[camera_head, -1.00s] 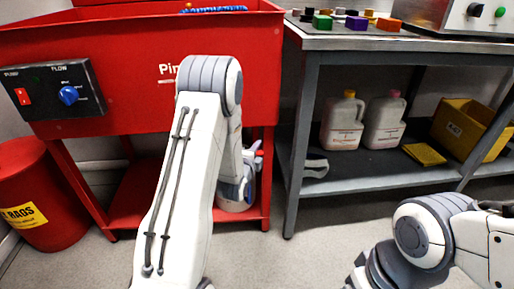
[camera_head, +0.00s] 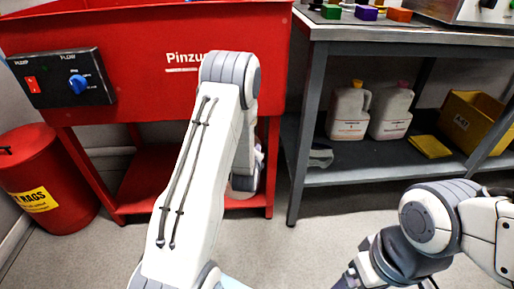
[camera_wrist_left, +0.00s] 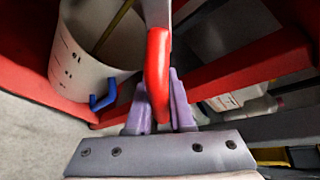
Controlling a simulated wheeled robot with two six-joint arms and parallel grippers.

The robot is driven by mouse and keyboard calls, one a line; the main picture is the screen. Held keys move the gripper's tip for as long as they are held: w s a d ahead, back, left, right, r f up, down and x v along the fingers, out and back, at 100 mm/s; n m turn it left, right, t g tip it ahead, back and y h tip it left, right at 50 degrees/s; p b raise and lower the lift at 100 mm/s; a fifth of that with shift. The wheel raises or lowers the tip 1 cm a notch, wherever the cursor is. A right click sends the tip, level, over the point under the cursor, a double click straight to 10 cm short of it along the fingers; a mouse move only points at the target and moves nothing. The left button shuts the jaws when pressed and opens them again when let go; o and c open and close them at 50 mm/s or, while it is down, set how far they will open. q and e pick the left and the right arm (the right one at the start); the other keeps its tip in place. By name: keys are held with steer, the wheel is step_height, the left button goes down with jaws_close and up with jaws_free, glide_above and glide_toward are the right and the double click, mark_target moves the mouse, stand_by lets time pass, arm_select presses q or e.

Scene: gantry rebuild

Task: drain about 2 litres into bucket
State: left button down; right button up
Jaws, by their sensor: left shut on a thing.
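A white bucket (camera_wrist_left: 85,60) with dark level marks stands at the upper left of the left wrist view. A thin brownish line (camera_wrist_left: 113,28) runs down inside it; I cannot tell whether it is liquid or a rod. A blue hook-shaped part (camera_wrist_left: 104,96) is at the bucket's side. My left gripper (camera_wrist_left: 158,108), with purple fingers, is shut on a red lever handle (camera_wrist_left: 158,65) beside the bucket. In the head view my left arm hides most of the bucket (camera_head: 243,183), below the red basin (camera_head: 140,55).
A control box (camera_head: 62,78) with a red switch and blue knob is on the basin's front. A red bin (camera_head: 45,180) stands left. A grey bench (camera_head: 400,38) at right holds jugs (camera_head: 349,112) and a yellow crate (camera_head: 470,120) on its shelf. The floor between is clear.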

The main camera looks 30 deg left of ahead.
arm_select(q)
steer(key=shift+s+a+f, duration=0.1)
steer(key=shift+a+f, duration=0.05)
stand_by(0.3)
steer(key=c, duration=0.8)
jaws_free()
steer(key=shift+p+v, duration=2.45)
steer(key=shift+v, duration=2.85)
